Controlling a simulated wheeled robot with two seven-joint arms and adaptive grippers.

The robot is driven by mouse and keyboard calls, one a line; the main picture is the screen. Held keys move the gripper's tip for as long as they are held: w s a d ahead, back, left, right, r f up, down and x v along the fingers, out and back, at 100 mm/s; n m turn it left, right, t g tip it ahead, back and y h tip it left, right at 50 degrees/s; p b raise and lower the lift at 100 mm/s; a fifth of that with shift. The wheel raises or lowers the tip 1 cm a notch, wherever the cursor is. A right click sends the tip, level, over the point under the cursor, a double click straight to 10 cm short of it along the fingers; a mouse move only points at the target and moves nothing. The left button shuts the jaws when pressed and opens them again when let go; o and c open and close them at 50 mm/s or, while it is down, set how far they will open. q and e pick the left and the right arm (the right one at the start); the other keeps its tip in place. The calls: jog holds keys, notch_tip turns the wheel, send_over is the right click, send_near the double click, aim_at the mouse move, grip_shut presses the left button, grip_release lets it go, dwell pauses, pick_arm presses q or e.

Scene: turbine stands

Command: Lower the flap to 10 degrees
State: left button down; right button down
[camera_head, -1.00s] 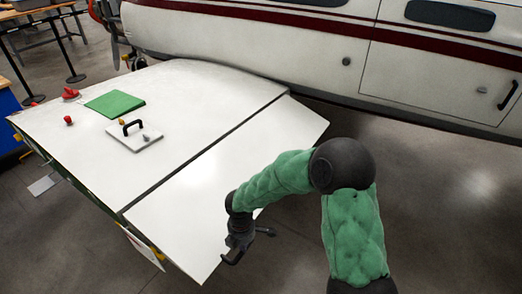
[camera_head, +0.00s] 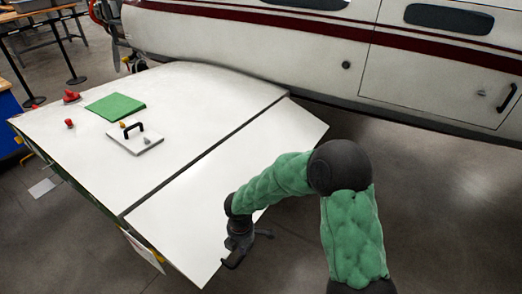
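The flap (camera_head: 200,217) is the white panel along the near edge of the white wing (camera_head: 190,110), with a dark gap between them. It tilts down slightly from the wing; I cannot read its exact angle. My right arm, in a green sleeve, reaches in from the lower right. My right gripper (camera_head: 245,252) is at the flap's near edge, with one dark finger over the panel and one pointing right. The fingers look spread apart. Whether they touch the flap is hard to tell. My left gripper is not in view.
A white plate with a black handle (camera_head: 135,138), a green pad (camera_head: 115,106) and red items (camera_head: 71,96) lie on the wing. The white aircraft body (camera_head: 300,50) with a red stripe stands behind. Grey floor (camera_head: 440,190) is free at the right.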

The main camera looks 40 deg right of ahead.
notch_tip(320, 180, up, 8)
jog(key=p, duration=0.7)
jog(key=shift+r, duration=0.25)
jog(key=shift+f, duration=0.1)
dwell(0.3)
jog(key=s+a+f+m+y, duration=0.2)
jog(key=s+a+f+m, duration=0.4)
jog(key=f+m, duration=0.3)
jog(key=s+a+f+m+y, duration=0.2)
jog(key=s+a+f+m, duration=0.3)
jog(key=a+f+m, duration=0.3)
jog(key=shift+s+f+m, duration=0.35)
jog(key=shift+f+m, duration=0.55)
jog(key=shift+f, duration=0.2)
dwell(0.6)
